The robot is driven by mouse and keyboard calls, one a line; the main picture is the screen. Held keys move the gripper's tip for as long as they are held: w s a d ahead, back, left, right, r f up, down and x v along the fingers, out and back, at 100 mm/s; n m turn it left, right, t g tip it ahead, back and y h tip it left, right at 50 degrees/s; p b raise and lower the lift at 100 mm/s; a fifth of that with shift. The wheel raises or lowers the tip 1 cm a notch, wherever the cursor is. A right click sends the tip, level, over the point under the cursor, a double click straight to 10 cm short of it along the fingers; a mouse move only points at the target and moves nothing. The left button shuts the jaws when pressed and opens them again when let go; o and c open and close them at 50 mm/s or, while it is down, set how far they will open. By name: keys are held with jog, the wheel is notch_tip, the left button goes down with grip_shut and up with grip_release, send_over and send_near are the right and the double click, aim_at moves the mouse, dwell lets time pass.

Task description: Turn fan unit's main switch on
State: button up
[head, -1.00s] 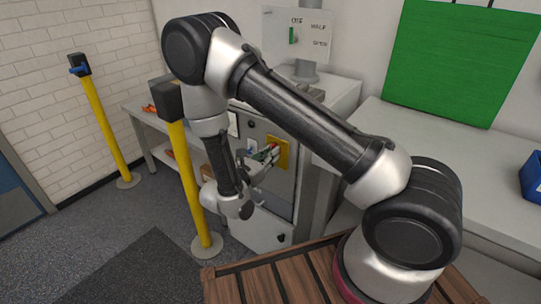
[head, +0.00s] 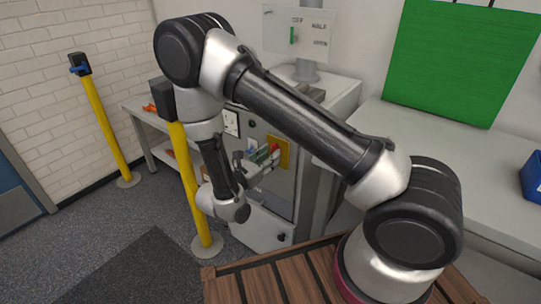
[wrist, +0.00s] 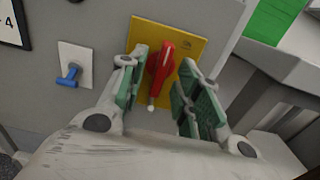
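A red handle (wrist: 160,66) sits on a yellow plate (wrist: 190,40) on the grey cabinet front. It stands nearly upright in the wrist view, leaning slightly, with a small white knob below it. My gripper (wrist: 164,72) is open, with one green-padded finger on each side of the handle. A gap shows on the right side; on the left the finger is close, and I cannot tell whether it touches. In the head view my gripper (head: 268,160) is in front of the yellow plate (head: 284,152) and partly hides the handle (head: 275,149).
A blue switch (wrist: 69,75) on a white plate is left of the yellow plate. A panel with a green lever (head: 292,35) is on the wall above. A yellow post (head: 186,178) stands close left of my arm. A bench (head: 425,140) is to the right.

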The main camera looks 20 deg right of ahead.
jog(key=v, duration=1)
jog(key=shift+s+a, duration=0.15)
jog(key=shift+a, duration=0.1)
jog(key=s+d+r+m+g+y, duration=0.1)
jog(key=s+d+r+m+g, duration=0.3)
jog(key=s+d+m+g, duration=0.6)
jog(key=s+d+r+m+t+y, duration=0.1)
jog(key=s+d+r+m+y, duration=0.2)
jog(key=r, duration=0.5)
jog(key=s+d+r+m+t+y, duration=0.1)
jog(key=s+d+r+m+y, duration=0.2)
jog(key=d+r+m+y, duration=0.3)
jog(key=s+d+r+m+t+y, duration=0.1)
jog(key=s+d+r+m+y, duration=0.2)
jog(key=r, duration=0.7)
jog(key=d+m+y, duration=0.1)
jog(key=d+m, duration=0.1)
jog(key=m, duration=0.1)
jog(key=shift+s+r+t+y, duration=0.25)
jog(key=shift+r+t+y, duration=0.05)
jog(key=shift+t, duration=0.1)
